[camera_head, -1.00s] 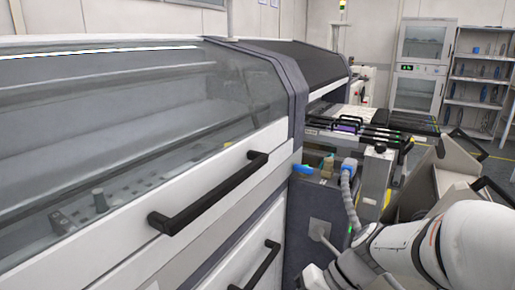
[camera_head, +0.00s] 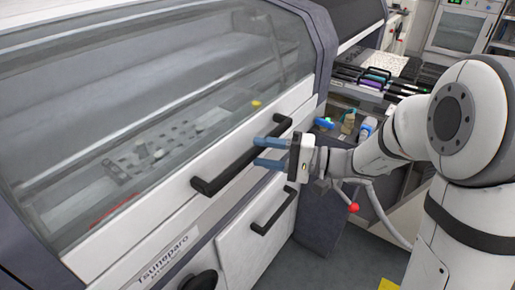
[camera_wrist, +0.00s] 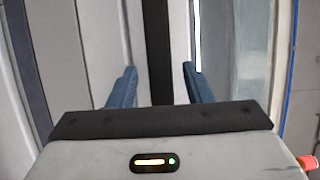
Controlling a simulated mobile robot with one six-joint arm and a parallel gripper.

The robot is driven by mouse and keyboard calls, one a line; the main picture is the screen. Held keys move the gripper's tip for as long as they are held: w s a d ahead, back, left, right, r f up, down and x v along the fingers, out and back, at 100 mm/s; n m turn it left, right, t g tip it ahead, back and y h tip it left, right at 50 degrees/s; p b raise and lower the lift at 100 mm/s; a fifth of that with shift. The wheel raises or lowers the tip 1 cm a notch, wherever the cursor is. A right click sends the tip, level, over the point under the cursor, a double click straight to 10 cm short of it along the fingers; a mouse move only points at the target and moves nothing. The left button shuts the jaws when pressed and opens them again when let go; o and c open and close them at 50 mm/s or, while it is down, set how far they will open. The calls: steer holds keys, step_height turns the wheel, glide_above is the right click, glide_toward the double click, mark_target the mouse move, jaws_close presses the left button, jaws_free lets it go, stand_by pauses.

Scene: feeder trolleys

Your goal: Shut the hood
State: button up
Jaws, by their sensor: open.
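The hood (camera_head: 150,90) is a large sloped clear window in a grey and white frame on the machine. It appears lowered over the machine, though I cannot tell whether it is fully seated. A black bar handle (camera_head: 240,156) runs along its white lower strip. My gripper (camera_head: 257,152) is open, its blue fingers pointing at the right part of this handle. In the wrist view, the handle (camera_wrist: 158,45) is a dark vertical bar lying in line with the gap between the open fingers of my gripper (camera_wrist: 158,69). I cannot tell whether the fingers touch it.
A second black handle (camera_head: 274,210) is on the white lower panel (camera_head: 240,240), below my gripper. Feeder parts and a blue-capped connector (camera_head: 324,123) stand at the right of the machine. Shelves and a white cabinet (camera_head: 456,30) are at the back right.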

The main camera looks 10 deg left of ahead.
steer(key=shift+a, duration=1.25)
jaws_close()
